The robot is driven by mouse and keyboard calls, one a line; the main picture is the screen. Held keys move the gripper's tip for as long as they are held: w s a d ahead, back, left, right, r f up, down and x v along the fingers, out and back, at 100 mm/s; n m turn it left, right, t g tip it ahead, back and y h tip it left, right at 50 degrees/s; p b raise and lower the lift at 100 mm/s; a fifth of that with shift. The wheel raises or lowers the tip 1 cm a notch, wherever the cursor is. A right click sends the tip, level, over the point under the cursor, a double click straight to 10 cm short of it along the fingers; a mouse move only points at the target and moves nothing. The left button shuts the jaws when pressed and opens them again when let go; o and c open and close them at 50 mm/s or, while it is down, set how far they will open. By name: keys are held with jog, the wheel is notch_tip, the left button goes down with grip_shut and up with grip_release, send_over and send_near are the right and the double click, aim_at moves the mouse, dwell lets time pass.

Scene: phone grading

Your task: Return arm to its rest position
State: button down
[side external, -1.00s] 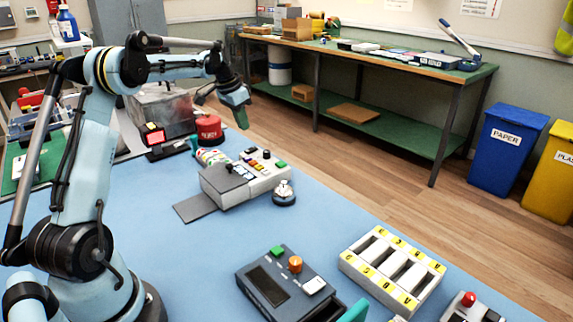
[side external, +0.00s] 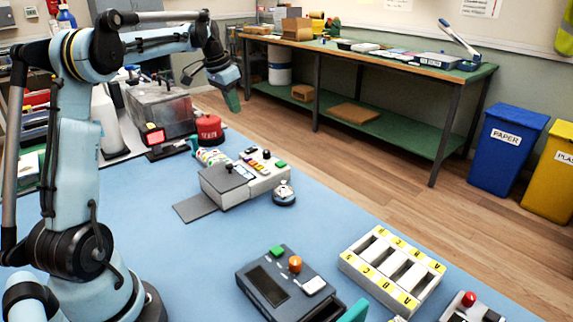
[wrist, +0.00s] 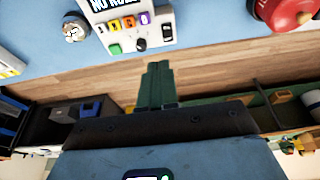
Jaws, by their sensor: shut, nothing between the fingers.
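My gripper (side external: 231,98) is raised above the far edge of the blue work table (side external: 330,218), pointing down, with its green fingers together and nothing held. In the wrist view its fingers (wrist: 159,85) also show closed against each other, with wood floor and table behind them. My arm is bent up and back on the left side of the side external view.
On the table are a grey control box with coloured buttons (side external: 245,180), a bell (side external: 284,193), a red round object (side external: 209,129), a dark device with a screen (side external: 285,284) and a lettered slotted tray (side external: 391,268). A green-topped bench (side external: 372,60) stands behind.

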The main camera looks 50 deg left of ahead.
jog(key=s+d+r+t, duration=0.1)
jog(key=s+d, duration=0.1)
jog(key=d, duration=0.7)
jog(key=s+d+r+t, duration=0.1)
jog(key=s+d, duration=0.1)
jog(key=d, duration=0.7)
jog(key=s+d+f+t, duration=0.1)
jog(key=s+d+f, duration=0.6)
jog(key=s+d, duration=0.3)
jog(key=shift+d+f+t, duration=0.2)
jog(key=shift+d+t, duration=0.2)
jog(key=shift+d, duration=0.25)
